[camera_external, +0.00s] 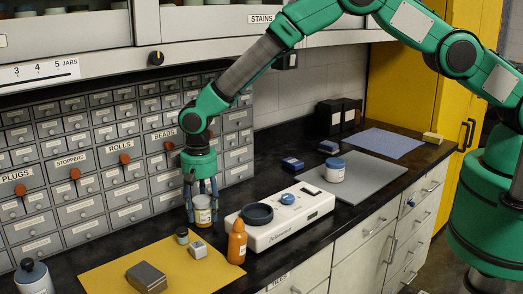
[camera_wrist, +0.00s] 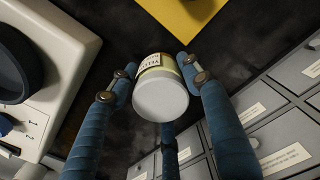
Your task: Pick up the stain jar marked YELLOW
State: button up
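The stain jar (camera_wrist: 160,95) has a pale lid, a yellow band and a white label whose partly visible lettering looks like YELLOW. In the external view, the jar (camera_external: 203,211) is upright at the dark counter, by the back edge of the yellow mat. I cannot tell whether its base touches the counter. My gripper (camera_external: 202,190) points straight down around it. In the wrist view, my gripper (camera_wrist: 157,65) has blue fingers against the left and right sides of the jar. It looks shut on the jar. A third finger is partly hidden below the lid.
An orange bottle (camera_external: 237,242) and a white balance (camera_external: 300,212) stand to the right. Drawers (camera_external: 80,212) rise close behind. Another jar (camera_external: 335,170) stands on a grey mat.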

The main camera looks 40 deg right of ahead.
aim_at(205, 198)
jog(key=c, duration=0.7)
jog(key=shift+o, duration=0.2)
jog(key=shift+r, duration=0.1)
jog(key=shift+r, duration=0.7)
jog(key=shift+d+r, duration=0.3)
jog(key=shift+r, duration=0.2)
jog(key=shift+d+r, duration=0.25)
jog(key=shift+r, duration=0.25)
jog(key=d+b, duration=0.1)
jog(key=d, duration=1.6)
